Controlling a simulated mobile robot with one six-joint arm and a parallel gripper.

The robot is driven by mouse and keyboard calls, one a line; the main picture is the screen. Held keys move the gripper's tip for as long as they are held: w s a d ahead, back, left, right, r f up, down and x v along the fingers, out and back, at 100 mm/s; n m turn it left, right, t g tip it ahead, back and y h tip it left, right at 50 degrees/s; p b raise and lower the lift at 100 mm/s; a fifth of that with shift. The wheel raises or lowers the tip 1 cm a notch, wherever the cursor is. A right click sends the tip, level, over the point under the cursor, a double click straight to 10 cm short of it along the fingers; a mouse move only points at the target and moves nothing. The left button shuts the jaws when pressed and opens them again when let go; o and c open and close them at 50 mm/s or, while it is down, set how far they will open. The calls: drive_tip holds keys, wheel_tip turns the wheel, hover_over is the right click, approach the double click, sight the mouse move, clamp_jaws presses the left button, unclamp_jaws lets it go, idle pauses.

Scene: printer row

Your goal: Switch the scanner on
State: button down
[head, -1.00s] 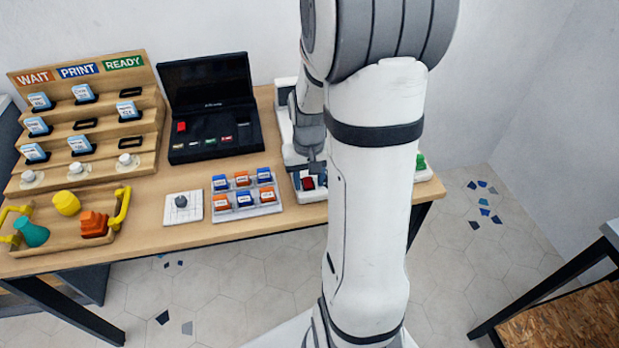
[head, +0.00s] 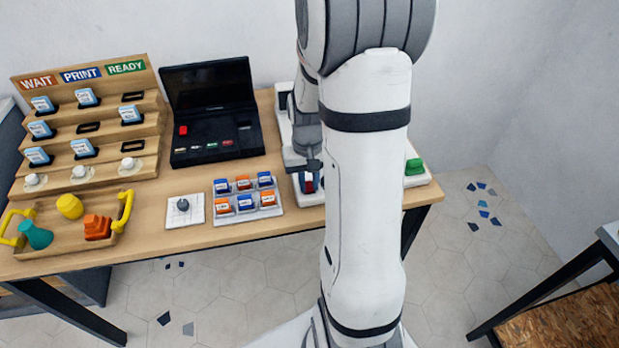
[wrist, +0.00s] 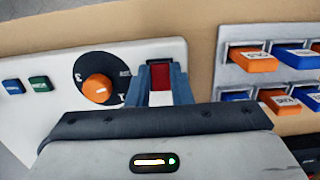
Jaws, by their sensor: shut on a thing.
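The white machine (head: 313,198) at the right end of the table, apparently the scanner, is largely hidden behind my arm. Its white panel (wrist: 45,110) in the wrist view carries an orange knob (wrist: 97,89) on a dark dial, a blue button (wrist: 13,87) and a green button (wrist: 40,84). My gripper (wrist: 161,84) is shut on this switch, one blue-grey finger on each side. In the head view my gripper (head: 308,178) is low at the machine's front. I cannot tell the switch's position.
A tray of orange and blue labelled blocks (head: 246,198) sits close left of the machine. A white plate with a grey knob (head: 183,205), a black laptop-like device (head: 212,110), a stepped rack (head: 85,120) and a wooden tray (head: 70,243) stand farther left. A green button (head: 414,166) shows right of my arm.

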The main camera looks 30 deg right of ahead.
drive_tip(key=g+p, duration=0.2)
drive_tip(key=shift+w+d+r+y+p, duration=0.1)
drive_tip(key=shift+w+r+y+p, duration=0.15)
drive_tip(key=shift+w+y+p, duration=0.1)
drive_tip(key=shift+w+f+g+p, duration=0.15)
drive_tip(key=shift+f+g+p, duration=0.05)
drive_tip(key=shift+g+p, duration=0.3)
drive_tip(key=c, duration=1.3)
unclamp_jaws()
drive_tip(key=v, duration=0.7)
drive_tip(key=shift+w+d+r, duration=0.15)
drive_tip(key=shift+d+r, duration=0.05)
drive_tip(key=shift+r, duration=0.15)
